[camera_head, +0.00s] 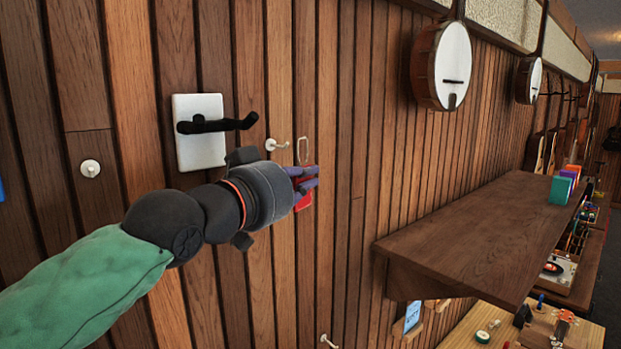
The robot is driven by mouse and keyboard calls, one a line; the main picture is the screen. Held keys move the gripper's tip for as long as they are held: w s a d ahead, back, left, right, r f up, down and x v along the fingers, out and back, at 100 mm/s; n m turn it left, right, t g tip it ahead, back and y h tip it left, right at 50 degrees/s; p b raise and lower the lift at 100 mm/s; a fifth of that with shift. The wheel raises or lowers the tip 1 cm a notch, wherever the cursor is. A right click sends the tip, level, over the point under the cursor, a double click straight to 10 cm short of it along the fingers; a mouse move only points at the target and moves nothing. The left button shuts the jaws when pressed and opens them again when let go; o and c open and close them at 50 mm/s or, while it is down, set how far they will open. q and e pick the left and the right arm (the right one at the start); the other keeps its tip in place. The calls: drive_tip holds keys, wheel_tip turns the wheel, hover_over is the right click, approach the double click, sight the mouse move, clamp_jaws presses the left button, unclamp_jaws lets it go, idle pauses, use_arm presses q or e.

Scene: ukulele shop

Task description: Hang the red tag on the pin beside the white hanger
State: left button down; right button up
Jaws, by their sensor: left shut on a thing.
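My left gripper (304,184) reaches in from the left and is shut on the red tag (304,201). Its fingers and body cover part of the tag. A pale loop (303,150) stands up above the tag, in front of the wooden wall. The white hanger (199,154) is a white wall plate with a black arm sticking out. A white pin (278,145) is on the wall just right of the hanger, a little left of the loop and apart from it. Another white pin (90,168) is left of the hanger. My right gripper is not in view.
A brown wooden shelf (470,235) juts from the wall at right, with colored cards (561,189) at its far end. Banjos (441,66) hang above it. A third white pin (328,341) is low on the wall. The wall right of my gripper is clear.

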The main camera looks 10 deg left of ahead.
use_arm(q)
drive_tip(key=shift+w+a, duration=0.25)
drive_tip(key=shift+w+a+f+b, duration=0.25)
drive_tip(key=shift+w+a+b, duration=0.3)
drive_tip(key=shift+b, duration=0.2)
drive_tip(key=shift+w+a+f+b, duration=0.2)
drive_tip(key=shift+w+a+b, duration=0.2)
drive_tip(key=shift+a+b, duration=0.3)
drive_tip(key=shift+w+a+f+b, duration=0.25)
drive_tip(key=shift+w+a+b, duration=0.3)
drive_tip(key=shift+b, duration=0.2)
drive_tip(key=c, duration=1.3)
unclamp_jaws()
drive_tip(key=shift+a, duration=0.1)
drive_tip(key=shift+o, duration=0.2)
drive_tip(key=shift+s, duration=0.1)
